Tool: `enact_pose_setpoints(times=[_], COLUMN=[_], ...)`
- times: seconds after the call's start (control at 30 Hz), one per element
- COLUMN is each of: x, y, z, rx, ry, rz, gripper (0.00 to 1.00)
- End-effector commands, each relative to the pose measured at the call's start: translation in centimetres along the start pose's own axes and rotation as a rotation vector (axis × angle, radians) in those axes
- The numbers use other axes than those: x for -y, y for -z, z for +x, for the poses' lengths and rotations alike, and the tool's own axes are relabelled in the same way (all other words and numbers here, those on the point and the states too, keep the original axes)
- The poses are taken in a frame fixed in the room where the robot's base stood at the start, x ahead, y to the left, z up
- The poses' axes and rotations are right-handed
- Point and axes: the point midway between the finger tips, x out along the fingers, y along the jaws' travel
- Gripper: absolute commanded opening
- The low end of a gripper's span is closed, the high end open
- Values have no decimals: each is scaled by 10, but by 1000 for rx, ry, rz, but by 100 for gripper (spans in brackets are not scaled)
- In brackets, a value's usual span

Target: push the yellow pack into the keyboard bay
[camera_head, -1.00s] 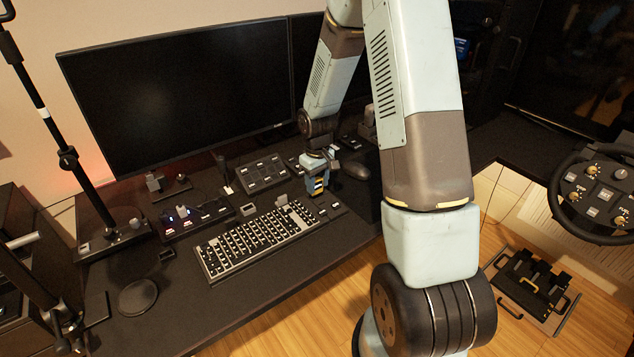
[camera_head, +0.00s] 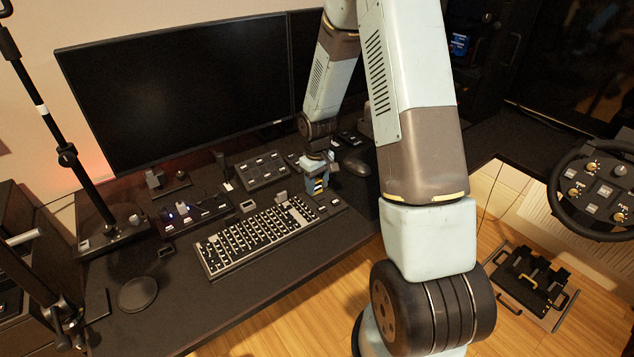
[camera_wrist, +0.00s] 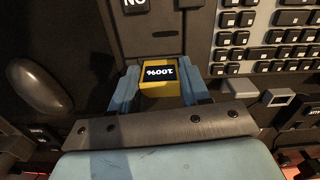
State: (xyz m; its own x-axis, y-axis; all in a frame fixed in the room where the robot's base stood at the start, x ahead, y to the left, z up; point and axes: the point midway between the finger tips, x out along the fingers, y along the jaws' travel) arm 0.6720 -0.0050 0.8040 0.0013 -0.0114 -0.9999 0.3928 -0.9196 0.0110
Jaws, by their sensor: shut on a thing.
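The yellow pack (camera_wrist: 158,75), with a black and white label, sits between the blue fingers of my gripper (camera_wrist: 160,84) in the wrist view. The gripper is shut on it. In the head view my gripper (camera_head: 317,178) is low over the desk, at the back right end of the keyboard (camera_head: 262,238); the pack shows only as a small yellow patch there. In the wrist view the keyboard (camera_wrist: 265,38) is to the right of the pack, and a dark panel lies just beyond the pack. I cannot make out the bay opening or whether the pack touches it.
A mouse (camera_head: 357,164) lies right of the gripper. A button box (camera_head: 262,171) and a switch strip (camera_head: 193,213) stand behind the keyboard, below the large monitor (camera_head: 180,95). The desk in front of the keyboard is clear.

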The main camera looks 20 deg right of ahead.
Motion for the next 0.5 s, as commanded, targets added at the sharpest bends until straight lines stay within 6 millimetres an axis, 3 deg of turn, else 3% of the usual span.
enact_pose_setpoints(times=[0.33,0.37,0.5], x=[0,0,0], y=[0,0,0], z=[7,7,7], rx=[1,0,0], ry=[0,0,0], rz=[0,0,0], gripper=[15,47,60])
